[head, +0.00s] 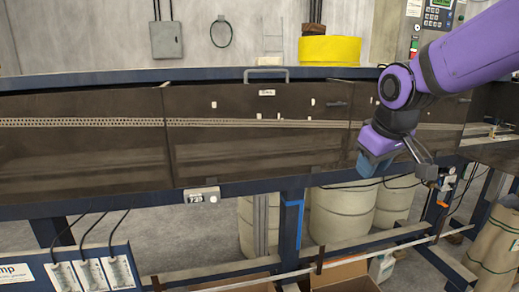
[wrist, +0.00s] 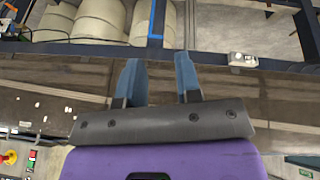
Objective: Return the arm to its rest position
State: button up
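My arm (head: 465,52), purple with dark joints, reaches in from the upper right in the head view. My gripper (head: 368,165) hangs in front of the laminating machine's dark covers, at the right of the picture. In the wrist view my gripper (wrist: 157,62) shows two blue fingers standing apart, with nothing between them. It looks open and empty. In the head view the fingers overlap, so the gap does not show there.
The long machine with dark covers (head: 255,155) spans the view behind my gripper. Beige rolls (head: 342,215) stand below it, also seen in the wrist view (wrist: 100,20). A blue-framed panel (head: 95,270) is at lower left. Open cardboard boxes (head: 345,272) lie on the floor.

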jog(key=s+d+r+m, duration=0.1)
jog(key=s+d+m, duration=0.1)
jog(key=s, duration=0.8)
jog(key=s+d+r+m, duration=0.1)
jog(key=s+d+m, duration=0.2)
jog(key=s, duration=0.7)
jog(key=shift+d+t, duration=0.4)
jog(key=shift+d, duration=0.65)
jog(key=shift+w, duration=0.1)
